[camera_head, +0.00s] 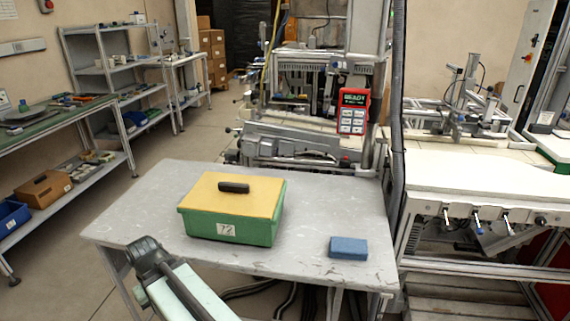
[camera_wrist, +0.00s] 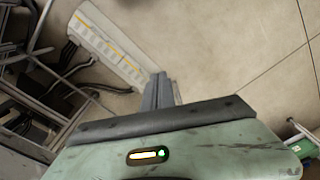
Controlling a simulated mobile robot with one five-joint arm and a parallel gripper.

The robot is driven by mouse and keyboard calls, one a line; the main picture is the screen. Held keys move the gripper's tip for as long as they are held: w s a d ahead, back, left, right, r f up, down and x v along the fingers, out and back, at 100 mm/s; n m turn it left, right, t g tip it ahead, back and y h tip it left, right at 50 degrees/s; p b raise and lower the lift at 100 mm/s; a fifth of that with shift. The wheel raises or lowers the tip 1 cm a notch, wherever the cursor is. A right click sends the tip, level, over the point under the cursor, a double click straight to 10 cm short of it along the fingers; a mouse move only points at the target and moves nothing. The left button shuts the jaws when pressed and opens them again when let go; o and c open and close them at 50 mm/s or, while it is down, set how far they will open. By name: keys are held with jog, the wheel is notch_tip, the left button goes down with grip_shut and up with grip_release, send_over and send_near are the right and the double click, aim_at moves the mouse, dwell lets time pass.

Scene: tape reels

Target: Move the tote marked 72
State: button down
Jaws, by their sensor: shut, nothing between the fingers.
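The tote marked 72 (camera_head: 229,228) is a green box with a yellow lid and a black handle on top. It stands upright on the grey table, left of the table's middle, with its white label facing me. The tote does not show in the wrist view. My gripper (camera_wrist: 159,90) shows in the wrist view as grey fingers, shut and empty, over bare floor. It is apart from the tote. In the head view part of my arm shows at the table's front edge; my fingers cannot be made out there.
The grey table (camera_head: 318,210) also holds a blue block (camera_head: 348,248) at its right front. Its back right is clear. A machine with a red control panel (camera_head: 354,112) stands behind. A white workbench (camera_head: 470,178) is close on the right. Open floor lies left of the table.

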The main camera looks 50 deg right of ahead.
jog(key=d+r+p, duration=0.4)
jog(key=r+p, duration=0.8)
jog(key=r, duration=0.3)
jog(key=d+r+p, duration=0.3)
jog(key=r+p, duration=1)
jog(key=r, duration=0.1)
jog(key=s+d+n, duration=0.1)
jog(key=s+d, duration=0.1)
jog(key=d, duration=0.5)
jog(key=s+d+r+n+y, duration=0.1)
jog(key=s+d, duration=0.1)
jog(key=d, duration=0.5)
jog(key=s+d+n+t+p, duration=0.1)
jog(key=s+d, duration=0.1)
jog(key=d, duration=0.6)
jog(key=shift+d+r, duration=0.1)
jog(key=shift+r, duration=0.15)
jog(key=s+d+r+n+t, duration=0.1)
jog(key=s+d+n, duration=0.2)
jog(key=s+d, duration=1.05)
jog(key=w+a+f+b, duration=0.2)
jog(key=w+f+b, duration=0.5)
jog(key=f+b, duration=0.2)
jog(key=shift+w+a+y, duration=0.2)
jog(key=shift+a+y, duration=0.2)
jog(key=shift+f, duration=0.1)
